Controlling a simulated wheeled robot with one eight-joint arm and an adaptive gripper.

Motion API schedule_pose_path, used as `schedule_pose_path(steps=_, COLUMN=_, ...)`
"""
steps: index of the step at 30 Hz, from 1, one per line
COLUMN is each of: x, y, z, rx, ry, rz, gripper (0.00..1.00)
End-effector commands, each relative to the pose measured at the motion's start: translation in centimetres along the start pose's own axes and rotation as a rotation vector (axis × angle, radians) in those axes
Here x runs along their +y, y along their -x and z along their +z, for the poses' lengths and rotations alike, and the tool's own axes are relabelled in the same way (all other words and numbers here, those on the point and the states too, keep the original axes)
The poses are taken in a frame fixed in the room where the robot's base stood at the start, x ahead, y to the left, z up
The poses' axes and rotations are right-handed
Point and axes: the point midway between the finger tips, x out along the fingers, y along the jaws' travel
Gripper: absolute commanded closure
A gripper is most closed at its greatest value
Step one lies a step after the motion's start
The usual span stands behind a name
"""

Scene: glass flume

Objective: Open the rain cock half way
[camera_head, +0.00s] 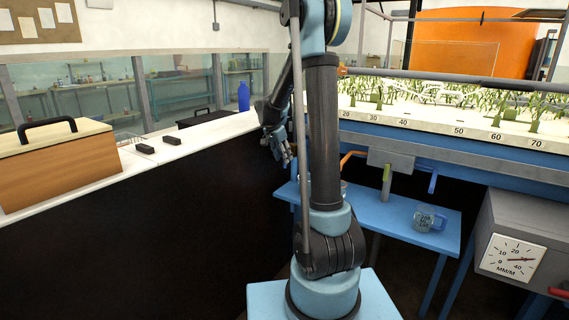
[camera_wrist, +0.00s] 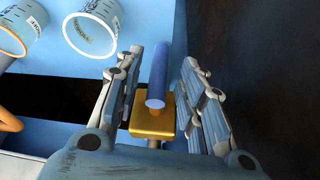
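In the wrist view a brass block (camera_wrist: 153,116) with a blue rod-like lever (camera_wrist: 158,75) lies between the two fingers of my gripper (camera_wrist: 162,62). The fingers are open, with a gap on each side of the lever. I cannot tell how far the cock is turned. In the head view my gripper (camera_head: 284,155) hangs left of the arm column, beside the dark bench side; the brass block is not discernible there. A red handle (camera_head: 558,293) juts from the grey box (camera_head: 520,222) with an MM/M dial (camera_head: 512,258) at lower right.
A glass jug (camera_head: 428,218) stands on the low blue bench (camera_head: 388,207); two cups (camera_wrist: 92,28) (camera_wrist: 22,27) show in the wrist view. A copper pipe (camera_head: 350,157) runs behind my arm. A wooden box (camera_head: 58,160) and blue bottle (camera_head: 243,95) stand on the left counter.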

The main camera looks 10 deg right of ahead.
Motion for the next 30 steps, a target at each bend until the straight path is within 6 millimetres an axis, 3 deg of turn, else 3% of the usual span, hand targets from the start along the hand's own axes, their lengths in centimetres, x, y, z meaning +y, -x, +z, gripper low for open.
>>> schedule_pose_path(steps=7, x=0.0, y=-2.7, z=0.0, rx=0.000, ry=0.000, rz=0.000, gripper=0.64)
schedule_pose_path(steps=19, x=0.0, y=-3.3, z=0.0, rx=0.000, ry=0.000, rz=0.000, gripper=0.64)
schedule_pose_path(steps=24, x=0.0, y=-3.3, z=0.0, rx=0.000, ry=0.000, rz=0.000, gripper=1.00)
schedule_pose_path(steps=30, x=0.0, y=-3.3, z=0.0, rx=0.000, ry=0.000, rz=0.001, gripper=1.00)
